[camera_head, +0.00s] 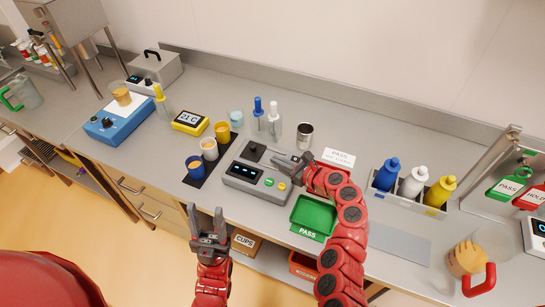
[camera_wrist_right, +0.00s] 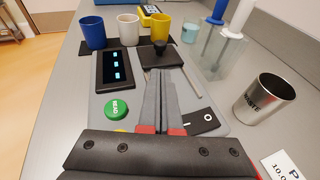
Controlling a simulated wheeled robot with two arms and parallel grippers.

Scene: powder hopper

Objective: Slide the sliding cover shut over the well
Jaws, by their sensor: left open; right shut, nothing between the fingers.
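The grey instrument (camera_head: 243,180) stands on the bench in the middle, with a dark display and coloured buttons. Its black sliding cover (camera_head: 254,150) with a raised knob is at the back end; it also shows in the right wrist view (camera_wrist_right: 158,55). A dark plate with a white ring (camera_wrist_right: 208,118), which looks like the well, is at the nearer end and uncovered. My right gripper (camera_head: 278,158) is shut and empty over the instrument; in the right wrist view its fingertips (camera_wrist_right: 167,70) point at the cover, contact unclear. My left gripper (camera_head: 207,212) is open and empty in front of the bench.
Blue, white and yellow cups (camera_head: 209,148) stand left of the instrument. A green tray (camera_head: 313,216) lies to the right, before a rack of bottles (camera_head: 409,187).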

